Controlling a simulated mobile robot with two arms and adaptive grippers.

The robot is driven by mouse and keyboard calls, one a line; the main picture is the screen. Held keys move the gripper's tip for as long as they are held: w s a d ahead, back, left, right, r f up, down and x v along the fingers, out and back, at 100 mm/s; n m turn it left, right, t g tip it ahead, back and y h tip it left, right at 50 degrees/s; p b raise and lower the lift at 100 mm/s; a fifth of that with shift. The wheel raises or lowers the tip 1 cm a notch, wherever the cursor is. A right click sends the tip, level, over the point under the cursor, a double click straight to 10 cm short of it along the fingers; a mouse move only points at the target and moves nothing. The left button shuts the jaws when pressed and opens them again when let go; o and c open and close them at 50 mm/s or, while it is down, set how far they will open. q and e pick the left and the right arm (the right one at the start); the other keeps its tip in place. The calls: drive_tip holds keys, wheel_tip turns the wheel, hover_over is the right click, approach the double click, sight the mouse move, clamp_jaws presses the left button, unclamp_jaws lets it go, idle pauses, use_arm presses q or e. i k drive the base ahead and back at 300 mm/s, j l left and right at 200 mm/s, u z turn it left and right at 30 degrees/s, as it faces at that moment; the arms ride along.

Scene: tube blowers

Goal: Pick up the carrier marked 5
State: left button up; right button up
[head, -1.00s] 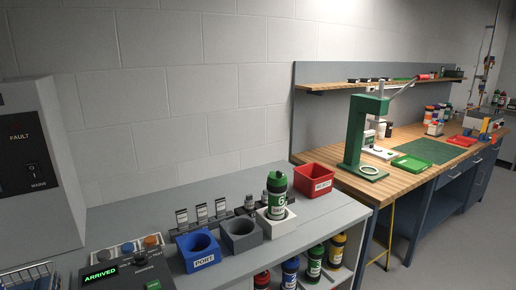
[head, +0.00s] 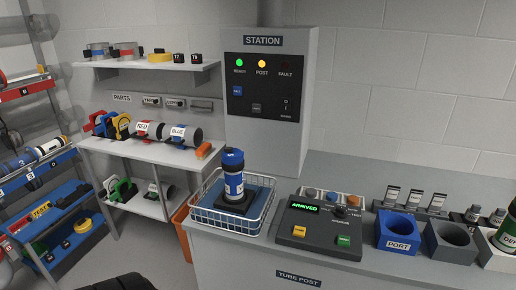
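A blue carrier (head: 233,183) with a white label band stands upright in a wire basket (head: 205,222) on the grey counter. Its blue top bears a mark that looks like a 5. Its foot is dark and sits on the blue floor of the basket. A green carrier (head: 508,236) is cut off at the right edge, in a white holder (head: 494,259). Neither of my grippers is in view.
A control box (head: 320,240) reading ARRIVED stands right of the basket. Beyond it are a blue PORT holder (head: 397,231) and a grey holder (head: 450,243). The STATION cabinet (head: 268,100) rises behind. Shelves with parts (head: 150,150) are on the left.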

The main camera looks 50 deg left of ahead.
sight(234, 195)
drive_tip(key=u, duration=1.75)
